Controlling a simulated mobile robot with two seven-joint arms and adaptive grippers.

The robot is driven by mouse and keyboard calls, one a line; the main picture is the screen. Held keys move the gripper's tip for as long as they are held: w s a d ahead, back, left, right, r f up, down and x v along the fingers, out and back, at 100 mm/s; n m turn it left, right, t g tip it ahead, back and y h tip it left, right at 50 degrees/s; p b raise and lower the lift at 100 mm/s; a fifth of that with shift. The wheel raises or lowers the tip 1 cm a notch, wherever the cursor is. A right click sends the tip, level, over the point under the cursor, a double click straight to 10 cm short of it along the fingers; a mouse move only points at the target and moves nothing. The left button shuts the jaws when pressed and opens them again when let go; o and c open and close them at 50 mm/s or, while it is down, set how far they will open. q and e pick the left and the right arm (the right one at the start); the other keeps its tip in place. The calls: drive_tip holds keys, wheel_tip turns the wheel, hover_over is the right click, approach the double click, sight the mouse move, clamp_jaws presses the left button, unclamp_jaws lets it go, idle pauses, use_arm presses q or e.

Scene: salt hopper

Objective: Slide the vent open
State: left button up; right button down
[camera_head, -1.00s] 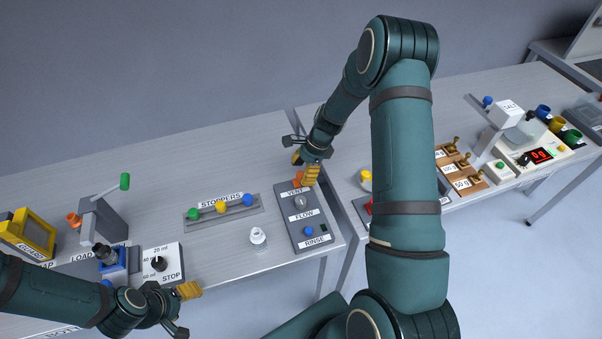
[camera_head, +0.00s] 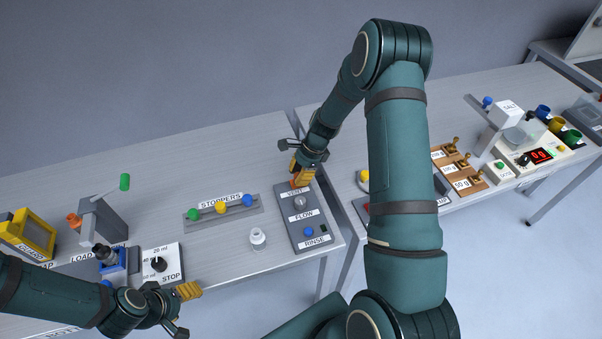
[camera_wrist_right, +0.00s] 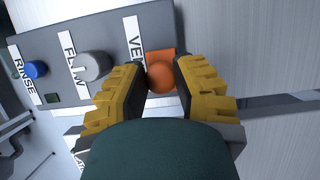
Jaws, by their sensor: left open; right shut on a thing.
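The vent control, an orange knob (camera_wrist_right: 161,77) on an orange base, sits at the VENT end of a grey panel (camera_head: 315,220). In the head view the knob is mostly hidden by my right gripper (camera_head: 302,178). In the right wrist view my right gripper (camera_wrist_right: 161,80) has its yellow fingers on both sides of the knob, shut on it. My left gripper (camera_head: 184,308) is open and empty near the table's front edge, well left of the panel.
The panel also carries a grey FLOW knob (camera_head: 300,202) and a blue RINSE button (camera_head: 308,231). A small white bottle (camera_head: 258,238) stands left of it. A stopper rack (camera_head: 222,209) lies further left. A gap between tables runs right of the panel.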

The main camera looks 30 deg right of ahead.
sight(278, 189)
drive_tip(key=a, duration=0.2)
drive_tip(key=w+a, duration=0.1)
drive_tip(key=a, duration=0.1)
drive_tip(key=shift+a, duration=0.4)
drive_tip(key=shift+d, duration=0.1)
drive_tip(key=c, duration=1.1)
unclamp_jaws()
drive_tip(key=o, duration=0.4)
drive_tip(key=shift+w, duration=0.1)
